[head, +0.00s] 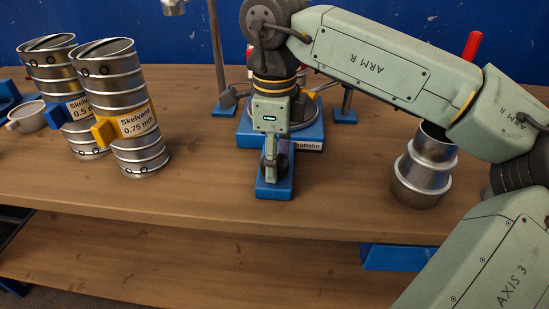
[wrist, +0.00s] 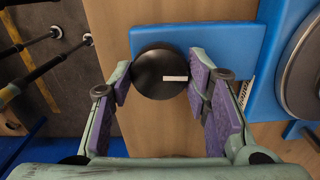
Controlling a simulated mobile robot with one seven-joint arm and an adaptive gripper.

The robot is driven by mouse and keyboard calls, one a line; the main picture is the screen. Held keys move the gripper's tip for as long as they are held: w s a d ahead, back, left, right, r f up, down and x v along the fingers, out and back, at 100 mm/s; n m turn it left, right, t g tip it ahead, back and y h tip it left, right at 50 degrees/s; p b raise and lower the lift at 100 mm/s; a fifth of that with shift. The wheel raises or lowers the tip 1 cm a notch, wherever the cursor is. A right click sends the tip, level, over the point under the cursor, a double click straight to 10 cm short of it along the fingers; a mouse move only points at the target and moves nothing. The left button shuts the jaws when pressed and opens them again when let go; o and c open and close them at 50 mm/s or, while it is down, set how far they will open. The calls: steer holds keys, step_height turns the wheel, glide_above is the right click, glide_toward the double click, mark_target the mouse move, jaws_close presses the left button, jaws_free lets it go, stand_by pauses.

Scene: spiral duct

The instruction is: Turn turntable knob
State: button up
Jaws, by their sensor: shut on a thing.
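The turntable knob (wrist: 157,75) is round and black with a short white mark, and it sits on a blue plate (wrist: 228,45) in the wrist view. My gripper (wrist: 160,70) has its purple-padded fingers on either side of the knob and is shut on it. In the head view my gripper (head: 272,165) points straight down over the blue base piece (head: 274,189), largely hiding the knob. The blue turntable base (head: 305,133) with a white label stands just behind, partly hidden by my arm.
A silver stepped duct piece (head: 421,178) stands on the right. The wooden bench (head: 220,222) is clear in front.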

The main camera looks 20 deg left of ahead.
steer(key=shift+n, duration=1.2)
steer(key=o, duration=1.2)
steer(key=shift+c, duration=0.2)
step_height(320, 180, up, 12)
